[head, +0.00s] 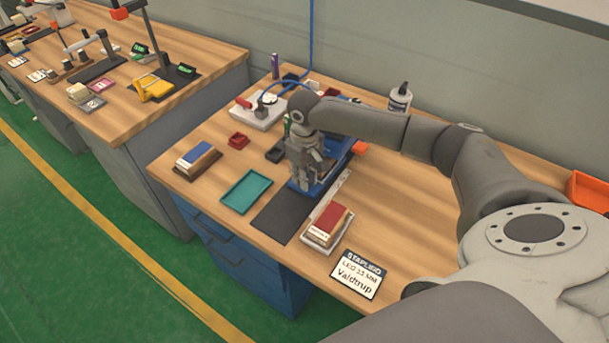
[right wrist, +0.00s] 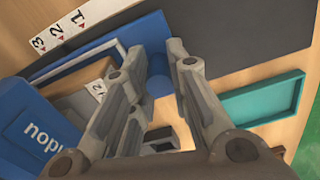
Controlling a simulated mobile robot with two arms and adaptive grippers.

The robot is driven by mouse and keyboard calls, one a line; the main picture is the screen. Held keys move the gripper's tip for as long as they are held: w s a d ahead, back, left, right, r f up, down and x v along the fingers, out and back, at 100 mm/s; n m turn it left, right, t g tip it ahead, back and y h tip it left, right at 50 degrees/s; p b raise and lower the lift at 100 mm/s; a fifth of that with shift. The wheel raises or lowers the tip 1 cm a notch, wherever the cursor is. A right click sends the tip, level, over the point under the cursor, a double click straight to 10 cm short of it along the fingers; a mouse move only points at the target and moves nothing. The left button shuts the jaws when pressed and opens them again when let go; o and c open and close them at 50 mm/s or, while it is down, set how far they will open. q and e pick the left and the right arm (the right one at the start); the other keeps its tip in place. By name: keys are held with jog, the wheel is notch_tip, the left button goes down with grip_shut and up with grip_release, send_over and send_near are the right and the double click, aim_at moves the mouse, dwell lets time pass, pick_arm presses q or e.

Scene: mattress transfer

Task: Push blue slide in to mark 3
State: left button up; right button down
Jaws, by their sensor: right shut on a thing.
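The blue slide (right wrist: 118,45) shows in the right wrist view as a flat blue plate with a round blue knob (right wrist: 157,85) between my fingers. My right gripper (right wrist: 157,58) is shut on the knob. In the head view my right gripper (head: 312,175) points down over the slide (head: 300,188) and hides much of it. A white scale strip (right wrist: 60,28) with marks 1, 2 and 3 runs beside the slide; mark 3 is nearest the blue device body (right wrist: 35,125). I cannot tell exactly which mark the slide's edge meets. My left gripper is not in view.
A dark mat (head: 283,218) lies in front of the slide. A teal tray (head: 246,192), a red-topped block (head: 328,224) and a blue-topped block (head: 198,160) stand nearby. A name sign (head: 357,273) lies at the front edge. A white bottle (head: 400,98) stands behind my arm.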

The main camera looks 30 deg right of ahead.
jog(key=shift+w+d+r, duration=0.15)
jog(key=shift+w+d, duration=0.1)
jog(key=shift+d, duration=0.25)
jog(key=shift+w+d+p, duration=0.2)
jog(key=shift+d+p, duration=0.05)
jog(key=shift+d, duration=0.3)
jog(key=shift+w+d+p, duration=0.2)
jog(key=shift+d+p, duration=0.05)
jog(key=shift+d, duration=0.3)
